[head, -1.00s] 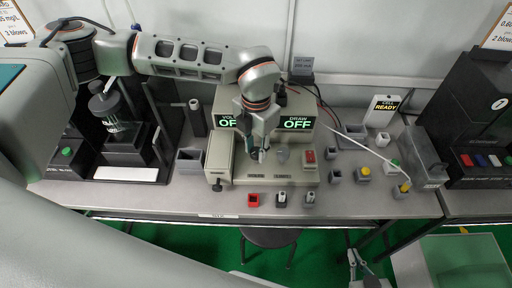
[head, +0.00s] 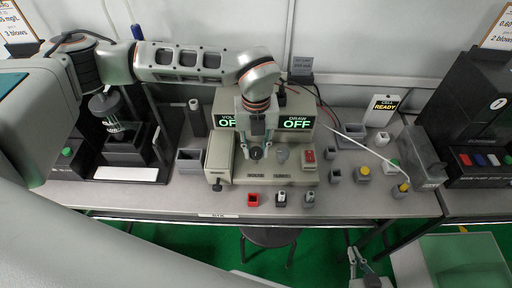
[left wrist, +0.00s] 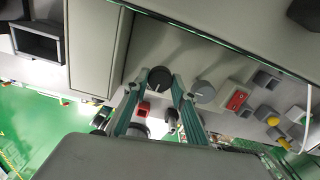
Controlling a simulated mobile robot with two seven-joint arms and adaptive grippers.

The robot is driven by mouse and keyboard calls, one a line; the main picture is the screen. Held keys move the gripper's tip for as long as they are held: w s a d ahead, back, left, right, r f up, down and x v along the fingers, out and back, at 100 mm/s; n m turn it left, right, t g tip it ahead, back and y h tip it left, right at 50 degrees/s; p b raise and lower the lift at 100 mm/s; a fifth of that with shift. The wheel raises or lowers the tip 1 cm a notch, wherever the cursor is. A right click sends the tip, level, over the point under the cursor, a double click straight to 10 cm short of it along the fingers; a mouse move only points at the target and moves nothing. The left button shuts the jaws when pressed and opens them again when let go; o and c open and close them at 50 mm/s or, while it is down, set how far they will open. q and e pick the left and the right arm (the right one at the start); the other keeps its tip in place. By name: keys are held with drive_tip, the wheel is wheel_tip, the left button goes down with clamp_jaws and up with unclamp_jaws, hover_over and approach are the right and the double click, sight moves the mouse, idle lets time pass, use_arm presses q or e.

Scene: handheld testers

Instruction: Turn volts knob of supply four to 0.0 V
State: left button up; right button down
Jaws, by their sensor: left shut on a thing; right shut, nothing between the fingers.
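The supply (head: 222,166) is a beige unit with two black displays, the volts display (head: 227,122) partly covered by my gripper and the draw display (head: 297,123) reading OFF in green. My left gripper (head: 257,151) reaches down to its front and is shut on the dark left knob (left wrist: 159,79), with a finger on either side in the left wrist view. A grey second knob (head: 282,156) stands just right of it, free of the fingers. A red switch (head: 308,157) is further right. My right gripper (head: 357,262) is shut and empty, low in front of the bench.
Small blocks stand along the front edge, one red (head: 253,199). Grey bins and yellow-topped pieces (head: 362,170) lie to the right, with a pale cable (head: 365,148) above them. A tester on a stand (head: 112,125) is at the left. A stool (head: 270,238) is below.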

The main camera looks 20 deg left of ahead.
sight(256, 152)
use_arm(q)
drive_tip(key=shift+n, duration=0.5)
drive_tip(key=o, duration=1.1)
wheel_tip(256, 152, up, 12)
drive_tip(key=shift+r, duration=0.1)
drive_tip(key=shift+s, duration=0.15)
